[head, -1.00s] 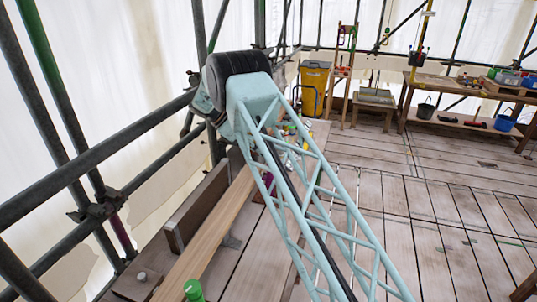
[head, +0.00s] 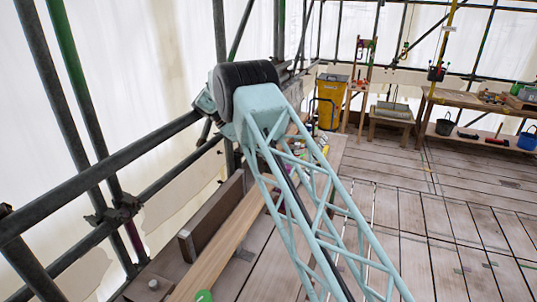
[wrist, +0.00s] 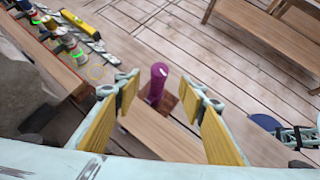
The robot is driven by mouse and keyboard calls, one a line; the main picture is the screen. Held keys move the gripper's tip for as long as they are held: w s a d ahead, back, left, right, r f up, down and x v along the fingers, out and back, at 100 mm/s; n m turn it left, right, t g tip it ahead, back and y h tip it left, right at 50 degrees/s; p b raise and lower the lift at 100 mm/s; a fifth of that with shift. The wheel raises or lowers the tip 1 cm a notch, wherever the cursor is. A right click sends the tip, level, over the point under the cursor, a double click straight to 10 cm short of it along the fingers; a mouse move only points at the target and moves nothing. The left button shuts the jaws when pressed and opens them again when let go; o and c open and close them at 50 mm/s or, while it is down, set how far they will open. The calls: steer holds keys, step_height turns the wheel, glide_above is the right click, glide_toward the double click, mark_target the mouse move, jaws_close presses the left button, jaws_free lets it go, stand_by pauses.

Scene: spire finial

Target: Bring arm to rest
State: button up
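My arm, a pale blue lattice link with a black-capped joint, reaches up and away over the deck in the head view. My gripper is hidden there. In the wrist view my gripper (wrist: 165,92) shows two yellow-padded fingers spread wide apart. A purple upright piece (wrist: 157,80) shows between the fingertips, above a wooden surface; the fingers do not appear to touch it. I cannot tell how far below the fingers it is.
Scaffold tubes (head: 90,205) and a plank ledge (head: 215,245) line the left. A yellow bin (head: 333,95) stands at the back. A workbench (head: 455,98) and a black bucket (head: 445,127) are at the right. Tools lie along a bench (wrist: 65,78). The deck (head: 400,215) is mostly clear.

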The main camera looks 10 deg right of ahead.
steer(key=s+d+r+m+y+b, duration=0.1)
steer(key=s+d+r+m+b, duration=0.15)
steer(key=s+r, duration=0.5)
steer(key=s+d+r+m+y+b, duration=0.1)
steer(key=s+d+r+m+y, duration=0.15)
steer(key=s+r, duration=0.45)
steer(key=s+d+r+m+y+b, duration=0.1)
steer(key=s+d+r+m, duration=0.1)
steer(key=s+r, duration=0.5)
steer(key=s+d+r+m+y+b, duration=0.1)
steer(key=s+d+r+m, duration=0.15)
steer(key=s, duration=0.85)
steer(key=s+m+t+y+b, duration=0.2)
steer(key=s+m+b, duration=0.15)
steer(key=s, duration=1.95)
steer(key=s+f+m+b, duration=0.1)
steer(key=s+f, duration=0.3)
steer(key=s, duration=0.5)
steer(key=s+a+f+m+t+y+b, duration=0.1)
steer(key=s+f+m, duration=0.3)
steer(key=s, duration=0.6)
steer(key=shift+s+f+t, duration=0.25)
steer(key=shift+f+t, duration=0.05)
steer(key=shift+f, duration=0.4)
steer(key=shift+y, duration=0.25)
